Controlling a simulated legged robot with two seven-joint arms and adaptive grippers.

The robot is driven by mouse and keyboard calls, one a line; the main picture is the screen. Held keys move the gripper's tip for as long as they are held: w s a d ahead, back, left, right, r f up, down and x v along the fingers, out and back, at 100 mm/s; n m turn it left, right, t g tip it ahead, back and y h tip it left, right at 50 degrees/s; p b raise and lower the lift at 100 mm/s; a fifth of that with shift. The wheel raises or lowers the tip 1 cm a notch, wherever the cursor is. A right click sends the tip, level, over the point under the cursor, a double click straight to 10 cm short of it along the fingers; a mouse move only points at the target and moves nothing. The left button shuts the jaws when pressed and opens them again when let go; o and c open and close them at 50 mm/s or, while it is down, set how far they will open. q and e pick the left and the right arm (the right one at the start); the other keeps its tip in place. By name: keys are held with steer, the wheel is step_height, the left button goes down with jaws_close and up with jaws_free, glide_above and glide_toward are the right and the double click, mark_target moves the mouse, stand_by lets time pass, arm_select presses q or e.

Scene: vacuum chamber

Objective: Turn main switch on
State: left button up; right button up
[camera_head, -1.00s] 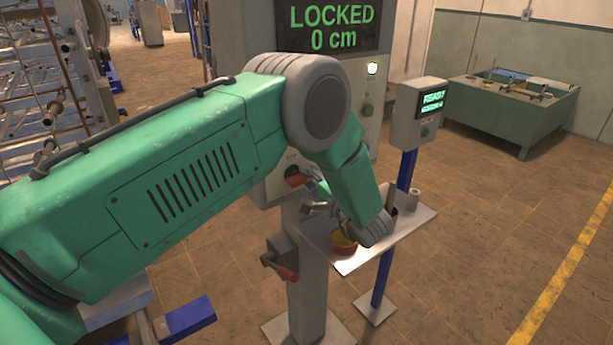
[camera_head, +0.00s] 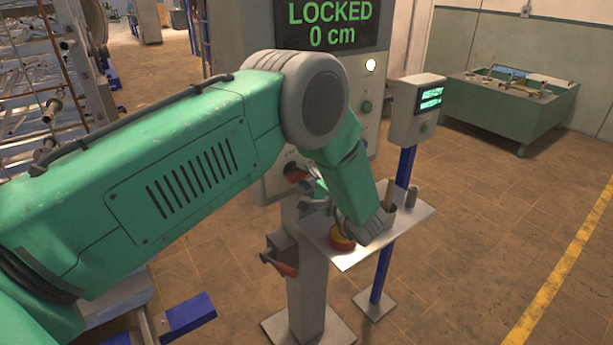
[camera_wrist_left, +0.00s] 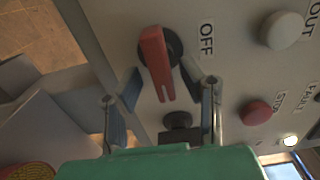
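The main switch is a red lever handle (camera_wrist_left: 156,62) on a dark round base, beside the label OFF on a grey panel in the left wrist view. In the head view the red switch (camera_head: 295,172) shows low on the grey cabinet, partly behind my arm. My left gripper (camera_wrist_left: 160,76) is open, with one finger on each side of the red handle and visible gaps between. Whether a fingertip touches it, I cannot tell. In the head view the left gripper (camera_head: 312,196) is small beside the switch, partly hidden by my green wrist. My right gripper is not in view.
The cabinet's display (camera_head: 330,25) reads LOCKED 0 cm. A red button (camera_wrist_left: 255,112), a pale button (camera_wrist_left: 283,30) and a black knob (camera_wrist_left: 181,132) sit near the switch. A metal tray (camera_head: 350,258) with a red-yellow object (camera_head: 342,240) lies below my wrist.

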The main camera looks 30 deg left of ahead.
arm_select(q)
steer(key=v, duration=1.2)
steer(key=shift+f, duration=0.1)
